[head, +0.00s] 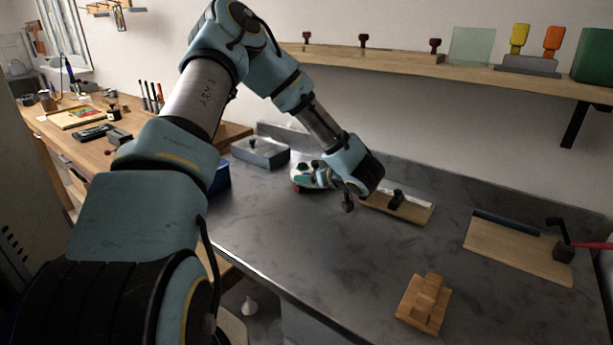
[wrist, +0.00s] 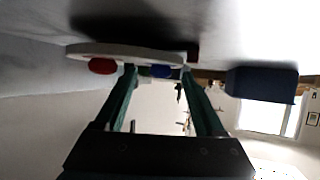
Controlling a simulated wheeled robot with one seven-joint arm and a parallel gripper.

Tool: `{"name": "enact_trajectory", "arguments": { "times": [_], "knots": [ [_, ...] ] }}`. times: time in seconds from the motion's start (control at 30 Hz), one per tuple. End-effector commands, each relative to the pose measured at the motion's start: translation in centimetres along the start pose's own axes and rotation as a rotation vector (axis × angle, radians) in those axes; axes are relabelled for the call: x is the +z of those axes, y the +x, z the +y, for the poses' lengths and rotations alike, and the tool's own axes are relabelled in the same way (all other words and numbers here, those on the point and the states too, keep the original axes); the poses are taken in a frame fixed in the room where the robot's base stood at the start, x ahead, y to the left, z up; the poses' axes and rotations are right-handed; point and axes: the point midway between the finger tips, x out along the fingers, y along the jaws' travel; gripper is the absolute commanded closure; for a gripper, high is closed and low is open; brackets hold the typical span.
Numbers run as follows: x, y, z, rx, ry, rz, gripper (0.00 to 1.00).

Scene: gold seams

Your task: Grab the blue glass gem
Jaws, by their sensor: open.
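A blue gem (wrist: 160,71) shows in the wrist view between the tips of my two green fingers, at the edge of a pale round dish (wrist: 120,50). My gripper (wrist: 158,70) is open, with one finger on each side of the gem. I cannot tell whether either finger touches it. A red gem (wrist: 102,66) lies on the same dish, outside the left finger. In the head view the white dish (head: 300,164) stands near the back of the grey counter. My gripper (head: 311,178) reaches low over it from the right and hides much of it; the blue gem is not clear there.
A blue box (wrist: 262,85) stands close by on the right in the wrist view. A grey metal box (head: 261,153) is behind the dish on the left. A wooden board (head: 405,211) lies to the right. The counter's middle (head: 330,250) is clear.

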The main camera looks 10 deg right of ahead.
Motion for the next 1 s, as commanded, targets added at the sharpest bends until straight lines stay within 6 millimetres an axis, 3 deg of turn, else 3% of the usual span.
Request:
{"name": "enact_trajectory", "arguments": {
  "times": [0.13,0.77,1.0],
  "knots": [
    [0.00,0.00,0.00,0.000,0.000,0.000,0.29],
    [-0.02,-0.03,0.00,0.000,0.000,0.000,0.99],
    [-0.03,-0.03,0.00,0.000,0.000,0.001,1.00]
  ]
}}
